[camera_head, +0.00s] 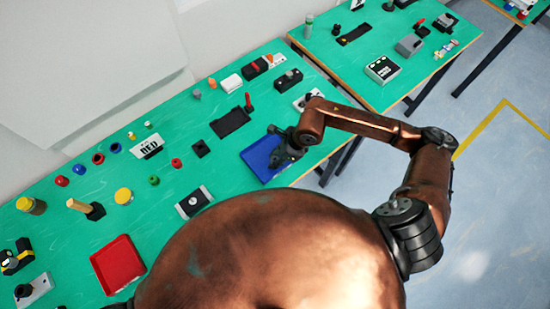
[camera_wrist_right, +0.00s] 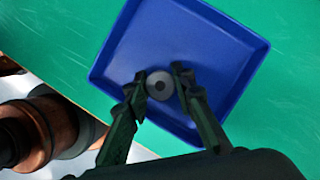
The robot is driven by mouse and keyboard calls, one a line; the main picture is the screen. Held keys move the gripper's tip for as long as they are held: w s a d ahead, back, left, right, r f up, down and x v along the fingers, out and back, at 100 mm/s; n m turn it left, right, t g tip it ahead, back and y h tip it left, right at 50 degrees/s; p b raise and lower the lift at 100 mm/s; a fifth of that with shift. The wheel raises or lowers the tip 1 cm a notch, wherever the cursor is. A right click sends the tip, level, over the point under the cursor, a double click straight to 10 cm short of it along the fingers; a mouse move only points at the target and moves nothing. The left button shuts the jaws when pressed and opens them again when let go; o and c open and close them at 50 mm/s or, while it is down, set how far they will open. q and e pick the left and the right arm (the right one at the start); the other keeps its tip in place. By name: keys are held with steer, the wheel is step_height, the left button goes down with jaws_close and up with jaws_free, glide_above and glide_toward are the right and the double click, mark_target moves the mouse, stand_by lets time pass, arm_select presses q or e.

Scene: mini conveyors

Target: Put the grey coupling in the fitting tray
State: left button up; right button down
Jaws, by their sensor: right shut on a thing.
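In the head view the right gripper (camera_head: 284,150) hides part of the blue tray (camera_head: 257,160), and the coupling cannot be made out. A red tray (camera_head: 118,264) lies at the lower left. My left gripper is not in view.
A second green table (camera_head: 340,65) stands behind at the right. The blue tray sits near the front table edge.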

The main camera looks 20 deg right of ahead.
steer(key=shift+f, duration=0.15)
steer(key=c, duration=1.6)
jaws_free()
steer(key=v, duration=1.2)
steer(key=shift+a, duration=0.1)
